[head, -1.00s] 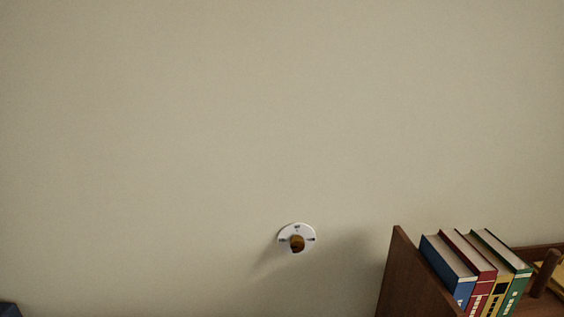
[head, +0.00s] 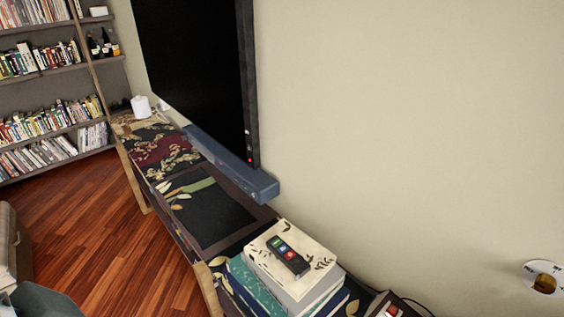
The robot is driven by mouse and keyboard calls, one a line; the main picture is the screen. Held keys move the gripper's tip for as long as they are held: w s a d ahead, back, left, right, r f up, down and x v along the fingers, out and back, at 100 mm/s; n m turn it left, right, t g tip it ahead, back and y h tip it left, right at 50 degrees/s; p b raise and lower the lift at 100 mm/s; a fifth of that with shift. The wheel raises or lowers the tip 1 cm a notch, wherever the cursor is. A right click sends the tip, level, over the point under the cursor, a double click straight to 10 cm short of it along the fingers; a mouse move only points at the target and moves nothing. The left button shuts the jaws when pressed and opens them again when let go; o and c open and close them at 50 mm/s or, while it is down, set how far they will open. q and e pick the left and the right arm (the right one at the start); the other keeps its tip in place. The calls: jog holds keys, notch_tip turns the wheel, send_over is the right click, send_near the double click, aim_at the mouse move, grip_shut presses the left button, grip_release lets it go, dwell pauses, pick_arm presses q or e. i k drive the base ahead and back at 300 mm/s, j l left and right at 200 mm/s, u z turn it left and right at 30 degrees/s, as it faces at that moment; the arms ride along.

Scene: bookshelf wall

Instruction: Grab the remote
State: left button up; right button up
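The remote (head: 288,256) is small and black with coloured buttons. It lies flat on the cream cover of the top book (head: 314,282) in a stack. The stack stands at the near end of a long low cabinet against the wall. Neither of my grippers shows in the head view.
A large black TV (head: 195,70) and a blue-grey soundbar (head: 230,165) stand over the patterned cabinet (head: 208,208), behind the stack. Bookshelves (head: 45,90) fill the far left. The wooden floor (head: 85,230) is open left of the cabinet. A round wall fitting (head: 531,268) is at right.

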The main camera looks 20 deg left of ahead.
aim_at(295, 262)
jog(key=u, duration=0.55)
jog(key=i+j+z, duration=0.15)
jog(key=i+j, duration=0.35)
jog(key=i, duration=0.25)
jog(key=i+j+z, duration=0.15)
jog(key=i+j, duration=0.4)
jog(key=i, duration=0.15)
